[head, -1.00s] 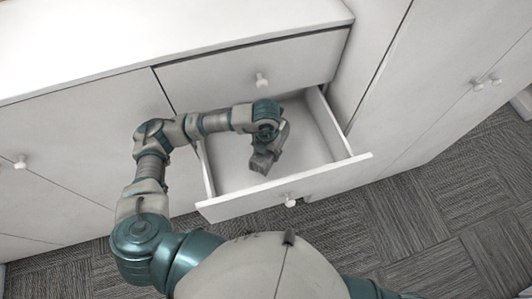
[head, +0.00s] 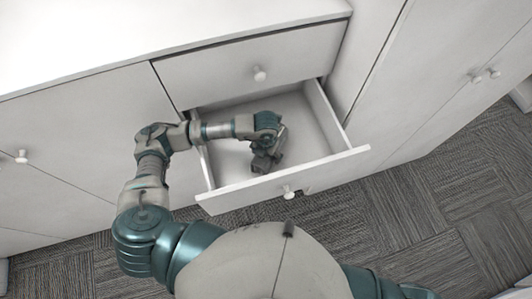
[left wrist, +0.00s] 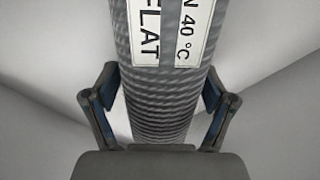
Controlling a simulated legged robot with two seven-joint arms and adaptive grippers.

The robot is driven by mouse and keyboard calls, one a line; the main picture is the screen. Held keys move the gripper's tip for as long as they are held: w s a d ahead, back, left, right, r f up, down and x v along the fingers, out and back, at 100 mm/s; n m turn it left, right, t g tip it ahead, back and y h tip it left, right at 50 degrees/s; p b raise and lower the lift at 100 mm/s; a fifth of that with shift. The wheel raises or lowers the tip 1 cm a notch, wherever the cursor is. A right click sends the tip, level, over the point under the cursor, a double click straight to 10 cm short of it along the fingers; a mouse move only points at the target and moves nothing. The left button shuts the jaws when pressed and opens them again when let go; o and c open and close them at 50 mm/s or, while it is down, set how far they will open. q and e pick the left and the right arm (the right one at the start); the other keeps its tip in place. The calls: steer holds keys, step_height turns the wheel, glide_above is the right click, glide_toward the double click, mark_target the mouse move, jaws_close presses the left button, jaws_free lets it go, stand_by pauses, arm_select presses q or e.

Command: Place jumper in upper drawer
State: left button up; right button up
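The jumper (left wrist: 160,85) shows in the left wrist view as a grey, ribbed roll with a white care label. It lies lengthwise between the fingers of my left gripper (left wrist: 160,100), which press close on both its sides. There the jumper cannot be told apart from the dark gripper. Whether it touches the drawer floor is unclear. My right gripper is out of view.
A closed drawer front with a round knob (head: 260,74) is above the open drawer, under the white top (head: 150,30). A tall cabinet (head: 440,80) stands close on the right. Patterned carpet (head: 420,215) lies in front. The right part of the drawer is empty.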

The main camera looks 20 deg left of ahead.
arm_select(q)
steer(key=shift+d, duration=0.3)
steer(key=shift+d+r, duration=0.1)
steer(key=shift+r, duration=0.45)
steer(key=r, duration=0.7)
steer(key=r+b, duration=0.1)
steer(key=r, duration=0.2)
steer(key=shift+s+a+r, duration=0.1)
steer(key=shift+a+r, duration=0.15)
steer(key=shift+r, duration=0.05)
steer(key=shift+d+r, duration=0.1)
steer(key=shift+r, duration=0.2)
